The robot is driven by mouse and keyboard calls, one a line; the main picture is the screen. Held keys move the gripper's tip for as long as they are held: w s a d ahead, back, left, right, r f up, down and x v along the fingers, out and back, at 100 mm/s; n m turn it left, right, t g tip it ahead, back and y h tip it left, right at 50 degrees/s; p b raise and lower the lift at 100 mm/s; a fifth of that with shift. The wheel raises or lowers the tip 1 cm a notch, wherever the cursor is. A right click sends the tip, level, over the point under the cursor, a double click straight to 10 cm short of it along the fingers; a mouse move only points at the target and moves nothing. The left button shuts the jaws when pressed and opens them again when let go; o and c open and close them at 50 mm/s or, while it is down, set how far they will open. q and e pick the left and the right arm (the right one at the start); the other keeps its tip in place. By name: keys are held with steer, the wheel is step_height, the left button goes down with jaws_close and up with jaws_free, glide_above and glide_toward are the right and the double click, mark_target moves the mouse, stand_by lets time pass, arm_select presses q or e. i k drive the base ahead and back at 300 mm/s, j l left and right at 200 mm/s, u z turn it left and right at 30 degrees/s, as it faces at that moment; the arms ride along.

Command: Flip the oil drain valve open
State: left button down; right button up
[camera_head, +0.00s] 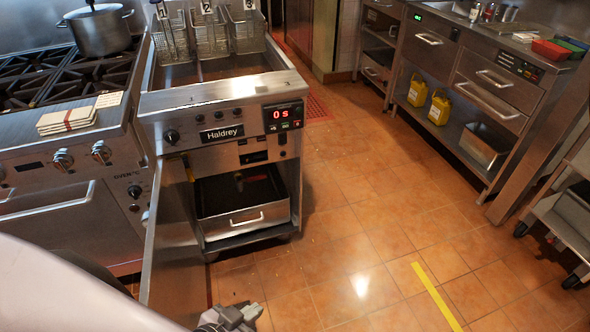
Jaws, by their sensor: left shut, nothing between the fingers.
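The fryer (222,98) marked Haldrey stands left of centre, with baskets in its top. Its cabinet door (172,245) is swung open at the left. Inside are a wide drawer-like pan (245,221) and a short dark pipe (239,180) above it. A thin yellow handle (187,168) hangs inside the opening at upper left; it may be the drain valve's lever, but its position is too small to tell. My left gripper (240,316) is at the bottom edge, partly cut off, shut and empty, low in front of the fryer and apart from it. My right gripper is out of view.
A stove (60,160) with a pot (100,30) adjoins the fryer's left side. The open door stands between the stove front and the fryer opening. A steel counter (490,80) with yellow jugs (439,107) is at right. The tiled floor (350,220) between is clear.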

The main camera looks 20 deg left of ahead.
mark_target(238, 179)
steer(key=i+l+z, duration=0.4)
steer(key=i+z, duration=0.25)
steer(key=i, duration=0.15)
steer(key=i+u, duration=0.25)
steer(key=i, duration=0.3)
steer(key=i+l+u, duration=0.25)
steer(key=i, duration=0.3)
steer(key=i+u, duration=0.5)
steer(key=u, duration=0.2)
steer(key=i+u, duration=0.45)
steer(key=u, duration=0.3)
steer(key=i+j+u, duration=0.1)
steer(key=u, duration=0.3)
steer(key=i+u, duration=0.2)
steer(key=u, duration=0.2)
steer(key=i+u, duration=0.3)
